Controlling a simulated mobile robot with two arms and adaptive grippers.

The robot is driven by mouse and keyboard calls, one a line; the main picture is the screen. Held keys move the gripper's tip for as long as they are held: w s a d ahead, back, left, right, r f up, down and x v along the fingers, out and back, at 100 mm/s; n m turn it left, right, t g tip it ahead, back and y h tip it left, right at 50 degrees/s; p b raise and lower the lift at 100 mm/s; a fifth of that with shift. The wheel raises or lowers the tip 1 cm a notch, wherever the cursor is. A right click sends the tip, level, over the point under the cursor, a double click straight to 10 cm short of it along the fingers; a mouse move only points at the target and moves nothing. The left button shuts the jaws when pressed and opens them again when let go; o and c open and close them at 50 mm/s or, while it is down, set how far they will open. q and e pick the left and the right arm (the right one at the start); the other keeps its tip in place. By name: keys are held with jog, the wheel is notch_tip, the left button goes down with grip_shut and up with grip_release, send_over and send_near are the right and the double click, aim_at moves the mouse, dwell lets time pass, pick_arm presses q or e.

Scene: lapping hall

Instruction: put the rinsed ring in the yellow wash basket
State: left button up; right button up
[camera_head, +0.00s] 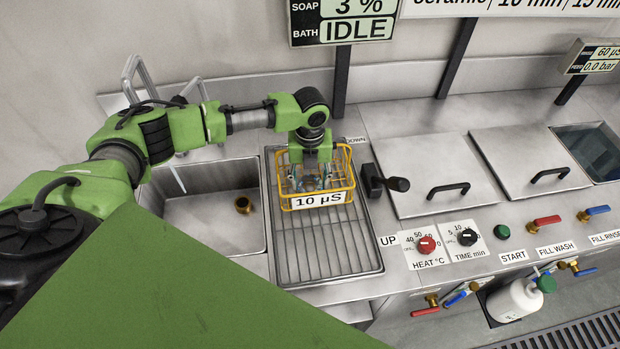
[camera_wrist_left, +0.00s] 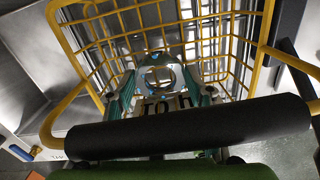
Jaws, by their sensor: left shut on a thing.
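The yellow wash basket (camera_head: 348,168) is a wire basket with a "10 µS" label on its front, standing on a ribbed drain tray. Its yellow wires also show around the gripper in the left wrist view (camera_wrist_left: 52,120). My left gripper (camera_head: 311,183) points down into the basket from above, its fingers inside the rim. In the left wrist view the gripper (camera_wrist_left: 163,95) is shut on a shiny metal ring (camera_wrist_left: 160,62), which is inside the wire walls. Whether the ring touches the basket floor I cannot tell. My right gripper is not in view.
A black lever (camera_head: 398,184) stands just right of the basket. Knobs and valves line the front; a white bottle (camera_head: 515,300) stands lower right.

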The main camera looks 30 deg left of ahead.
pick_arm(q)
jog(key=o, duration=1.4)
jog(key=shift+c, duration=0.2)
jog(key=shift+s, duration=0.1)
jog(key=shift+r, duration=0.1)
jog(key=shift+r, duration=0.35)
notch_tip(320, 180, up, 12)
jog(key=b, duration=0.2)
jog(key=shift+r, duration=0.15)
jog(key=shift+d, duration=0.1)
